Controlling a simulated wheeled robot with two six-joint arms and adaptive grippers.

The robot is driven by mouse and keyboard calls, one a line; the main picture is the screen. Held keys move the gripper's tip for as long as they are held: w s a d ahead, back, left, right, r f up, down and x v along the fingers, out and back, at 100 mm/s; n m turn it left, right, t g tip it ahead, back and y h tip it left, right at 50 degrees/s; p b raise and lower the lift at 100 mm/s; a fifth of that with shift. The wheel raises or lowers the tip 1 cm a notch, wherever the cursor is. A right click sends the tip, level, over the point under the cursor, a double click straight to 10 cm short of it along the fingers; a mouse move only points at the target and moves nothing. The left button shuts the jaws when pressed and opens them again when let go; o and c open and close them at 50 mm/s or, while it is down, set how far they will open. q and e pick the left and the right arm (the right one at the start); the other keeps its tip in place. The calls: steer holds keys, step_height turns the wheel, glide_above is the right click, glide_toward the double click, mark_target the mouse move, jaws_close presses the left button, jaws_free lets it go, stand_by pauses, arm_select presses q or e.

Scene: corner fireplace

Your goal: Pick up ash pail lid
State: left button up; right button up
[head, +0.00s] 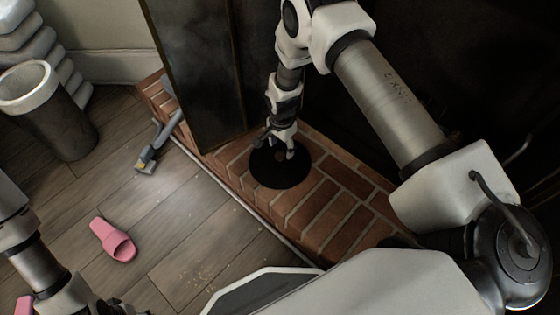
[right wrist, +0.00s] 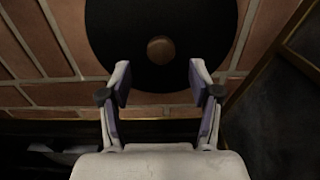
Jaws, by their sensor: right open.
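The ash pail lid (head: 281,175) is a flat black disc lying on the brick hearth. In the right wrist view the lid (right wrist: 125,32) shows a round brown knob (right wrist: 160,49) at its middle. My right gripper (head: 279,146) is over the lid's far part in the head view. In the right wrist view my right gripper (right wrist: 160,84) is open, its two fingers apart on either side of the knob's line, with nothing between them. I cannot tell how high above the lid the fingertips are. My left arm enters at the lower left, with its gripper's fingers not shown.
The brick hearth (head: 329,183) has a dark panel (head: 203,75) standing at its left. A grey tool (head: 158,140) lies against the hearth edge. A pink slipper (head: 113,240) and a dark bin with a white rim (head: 28,87) are on the wood floor (head: 185,215).

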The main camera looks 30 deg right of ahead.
mark_target(280, 155)
steer(key=f, duration=0.1)
steer(key=f+b, duration=0.1)
steer(key=f, duration=0.1)
steer(key=f+b, duration=0.1)
steer(key=shift+a+f, duration=0.3)
steer(key=shift+f, duration=0.25)
steer(key=shift+r, duration=0.15)
jaws_close()
